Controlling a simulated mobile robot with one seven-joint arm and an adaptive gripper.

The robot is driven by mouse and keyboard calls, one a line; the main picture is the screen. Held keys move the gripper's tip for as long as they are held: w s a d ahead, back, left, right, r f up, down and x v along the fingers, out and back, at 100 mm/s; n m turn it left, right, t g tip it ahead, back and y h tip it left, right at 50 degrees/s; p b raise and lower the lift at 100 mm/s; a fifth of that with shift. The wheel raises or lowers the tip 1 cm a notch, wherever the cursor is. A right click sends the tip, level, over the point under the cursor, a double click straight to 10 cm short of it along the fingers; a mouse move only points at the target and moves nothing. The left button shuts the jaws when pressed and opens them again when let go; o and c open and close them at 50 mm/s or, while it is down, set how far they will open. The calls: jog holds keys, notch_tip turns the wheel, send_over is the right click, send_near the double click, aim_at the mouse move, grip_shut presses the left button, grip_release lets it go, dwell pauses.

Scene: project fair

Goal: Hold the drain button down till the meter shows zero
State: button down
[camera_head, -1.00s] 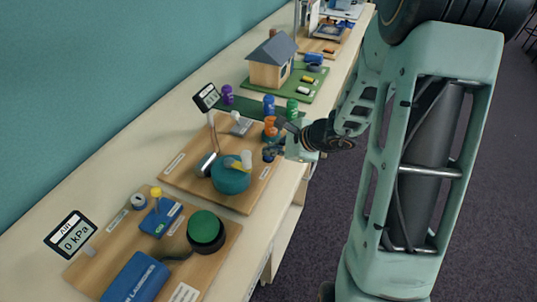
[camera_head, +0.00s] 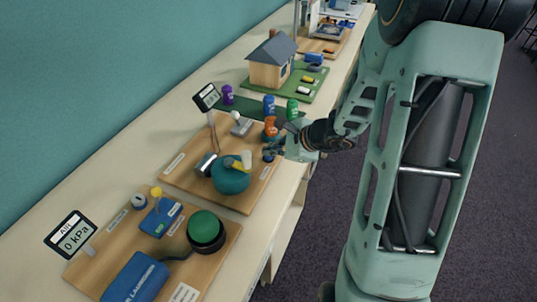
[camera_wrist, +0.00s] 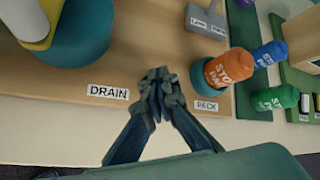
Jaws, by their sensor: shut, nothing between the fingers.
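My gripper (camera_head: 270,152) is shut and empty at the front edge of the middle wooden board (camera_head: 188,174). It also shows in the wrist view (camera_wrist: 158,76), with its fingertips together just right of the DRAIN label (camera_wrist: 107,92). A small dark blue spot, perhaps the drain button (camera_head: 268,159), shows just under the fingertips in the head view. In the wrist view the fingers hide that place, so I cannot tell contact or whether it is pressed. The middle board's meter (camera_head: 207,97) stands tilted on a post; its reading is too small to make out.
A teal round device (camera_head: 230,178) is left of the gripper. An orange bottle (camera_wrist: 229,70) stands close on the right by the PACK label (camera_wrist: 206,105), with blue and green bottles beyond. The nearer board has its own meter (camera_head: 72,234), reading 0 kPa.

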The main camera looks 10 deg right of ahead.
dwell(0.3)
jog(key=shift+r+p, duration=0.55)
jog(key=shift+r, duration=0.3)
jog(key=shift+r, duration=0.1)
notch_tip(320, 180, up, 5)
jog(key=p, duration=0.3)
jog(key=shift+p, duration=0.4)
jog(key=shift+d, duration=0.1)
